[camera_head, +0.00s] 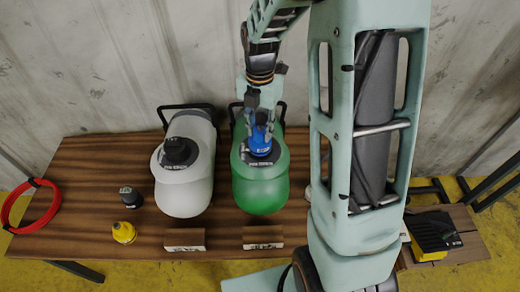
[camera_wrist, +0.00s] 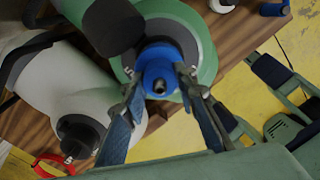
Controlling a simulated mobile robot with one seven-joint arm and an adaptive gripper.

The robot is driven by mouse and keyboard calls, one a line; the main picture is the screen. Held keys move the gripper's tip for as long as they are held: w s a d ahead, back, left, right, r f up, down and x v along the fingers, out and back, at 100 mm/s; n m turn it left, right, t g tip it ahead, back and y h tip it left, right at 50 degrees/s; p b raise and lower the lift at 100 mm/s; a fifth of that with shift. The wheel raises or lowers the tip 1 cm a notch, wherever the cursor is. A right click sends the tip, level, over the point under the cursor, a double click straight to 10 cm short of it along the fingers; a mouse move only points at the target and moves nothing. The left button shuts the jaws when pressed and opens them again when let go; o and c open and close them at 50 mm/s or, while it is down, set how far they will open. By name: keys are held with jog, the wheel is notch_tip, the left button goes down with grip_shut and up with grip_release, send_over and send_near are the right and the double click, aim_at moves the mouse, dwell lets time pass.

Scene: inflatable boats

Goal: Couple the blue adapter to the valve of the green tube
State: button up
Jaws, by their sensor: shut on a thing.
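The green tube (camera_head: 262,193) lies on the wooden table with a dark valve (camera_head: 261,158) on its top. The blue adapter (camera_head: 260,139) is upright right over this valve, and its lower end appears to meet it. I cannot tell whether it is fully seated. My gripper (camera_head: 260,120) is above the green tube, shut on the blue adapter. In the wrist view, the blue adapter (camera_wrist: 158,72) sits between my two fingers (camera_wrist: 160,84), in front of the dark and grey round valve (camera_wrist: 168,34) of the green tube (camera_wrist: 207,62). The adapter hides part of the valve.
A white tube (camera_head: 186,190) with a black valve (camera_head: 178,152) lies to the left. A dark adapter (camera_head: 130,197), a yellow adapter (camera_head: 123,232) and a red hose coil (camera_head: 30,206) are farther left. Two small label blocks (camera_head: 185,240) (camera_head: 263,238) stand in front. A black-and-yellow device (camera_head: 434,233) is right.

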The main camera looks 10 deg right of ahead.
jog(key=shift+f+b, duration=0.35)
jog(key=shift+f, duration=0.2)
dwell(0.4)
jog(key=shift+m, duration=2.1)
jog(key=shift+m, duration=2)
jog(key=m, duration=0.4)
